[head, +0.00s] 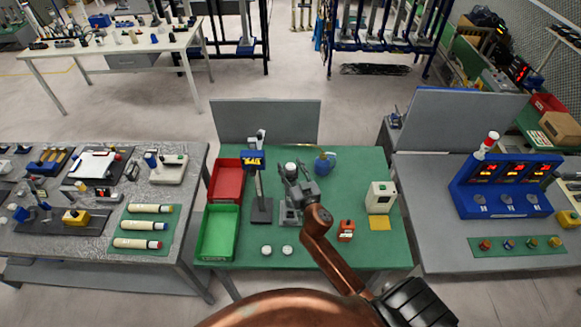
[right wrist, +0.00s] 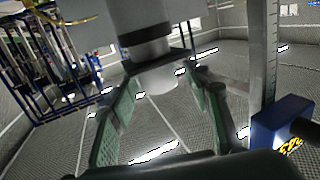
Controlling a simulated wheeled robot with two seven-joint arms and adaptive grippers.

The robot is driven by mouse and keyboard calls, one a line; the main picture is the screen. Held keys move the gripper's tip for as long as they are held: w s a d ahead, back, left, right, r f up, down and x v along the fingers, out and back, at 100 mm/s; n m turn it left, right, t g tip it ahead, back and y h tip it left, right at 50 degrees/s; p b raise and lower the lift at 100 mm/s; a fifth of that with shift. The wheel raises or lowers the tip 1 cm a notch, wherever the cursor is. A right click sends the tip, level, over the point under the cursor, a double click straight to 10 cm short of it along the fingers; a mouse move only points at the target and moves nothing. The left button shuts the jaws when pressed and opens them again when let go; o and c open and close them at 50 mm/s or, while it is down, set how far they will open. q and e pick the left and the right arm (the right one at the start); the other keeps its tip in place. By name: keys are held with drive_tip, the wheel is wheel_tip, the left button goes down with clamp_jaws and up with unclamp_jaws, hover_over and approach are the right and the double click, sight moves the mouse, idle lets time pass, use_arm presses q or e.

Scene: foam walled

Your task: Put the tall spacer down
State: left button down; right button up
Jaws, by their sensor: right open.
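A white, round-topped piece (head: 291,167), which I take for the tall spacer, stands upright on a grey support at the middle of the green-topped table (head: 345,170). In the right wrist view the white piece (right wrist: 160,82) shows at the end of a grey round post, between the green-padded fingers. My right gripper (head: 291,180) is open around it, with visible gaps on both sides in the wrist view. Two more white round pieces (head: 276,250) lie near the table's front edge. My left gripper is not in view.
A height gauge with a blue head (head: 254,158) stands close left of the gripper, also in the wrist view (right wrist: 282,125). A red bin (head: 226,164) and a green bin (head: 239,232) are farther left. An orange block (head: 346,231) and a white box (head: 381,197) are right.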

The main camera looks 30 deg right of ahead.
drive_tip(key=shift+r, duration=0.2)
drive_tip(key=s+a+b, duration=0.2)
drive_tip(key=s, duration=1)
drive_tip(key=shift+r, duration=0.3)
drive_tip(key=shift+w+a, duration=0.1)
